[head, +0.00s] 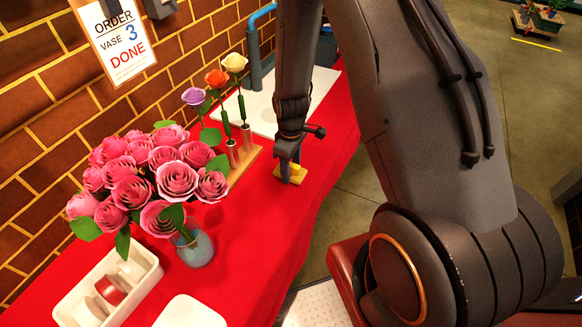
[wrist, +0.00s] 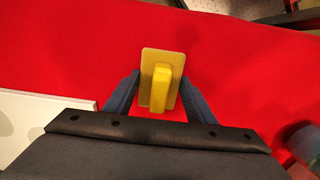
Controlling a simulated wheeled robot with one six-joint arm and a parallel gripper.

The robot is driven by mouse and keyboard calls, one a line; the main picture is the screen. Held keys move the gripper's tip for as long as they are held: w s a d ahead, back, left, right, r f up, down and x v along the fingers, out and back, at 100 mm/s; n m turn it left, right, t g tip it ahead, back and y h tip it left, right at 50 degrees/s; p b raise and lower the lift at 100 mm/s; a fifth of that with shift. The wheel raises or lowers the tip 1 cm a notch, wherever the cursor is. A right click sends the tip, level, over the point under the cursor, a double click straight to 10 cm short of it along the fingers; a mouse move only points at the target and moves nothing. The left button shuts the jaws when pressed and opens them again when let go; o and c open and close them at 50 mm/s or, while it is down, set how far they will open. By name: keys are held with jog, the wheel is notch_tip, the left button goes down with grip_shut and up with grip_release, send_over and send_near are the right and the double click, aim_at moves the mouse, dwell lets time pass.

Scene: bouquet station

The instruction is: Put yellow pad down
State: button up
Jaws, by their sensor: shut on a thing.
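The yellow pad (wrist: 149,62) is a flat block with a raised yellow grip along its middle. In the wrist view it sits between the two fingers of my gripper (wrist: 155,92), which is shut on the grip. In the head view my gripper (head: 289,168) points down at the red table, and the yellow pad (head: 298,176) shows at its tips. The pad is at or just above the red cloth; I cannot tell if it touches. Part of the pad is hidden behind the gripper in the head view.
A vase of pink roses (head: 196,250) stands left, near a white divided tray (head: 143,262). A wooden stand (head: 246,157) holding three single flowers is left of my gripper. A white sink board (head: 262,108) lies behind.

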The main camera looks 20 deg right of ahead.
aim_at(291, 165)
jog(key=shift+f, duration=0.15)
jog(key=o, duration=1)
notch_tip(291, 165, up, 11)
jog(key=b, duration=0.3)
jog(key=s+r+m, duration=0.3)
jog(key=s+r, duration=0.1)
jog(key=s+r+m+t, duration=0.1)
jog(key=s+r+m, duration=0.2)
jog(key=s, duration=0.1)
jog(key=s+r+m, duration=0.3)
jog(key=s+r, duration=0.1)
jog(key=s, duration=0.1)
jog(key=shift+a+r, duration=0.1)
jog(key=shift+r, duration=0.2)
jog(key=shift+f+b, duration=0.25)
jog(key=shift+b, duration=0.05)
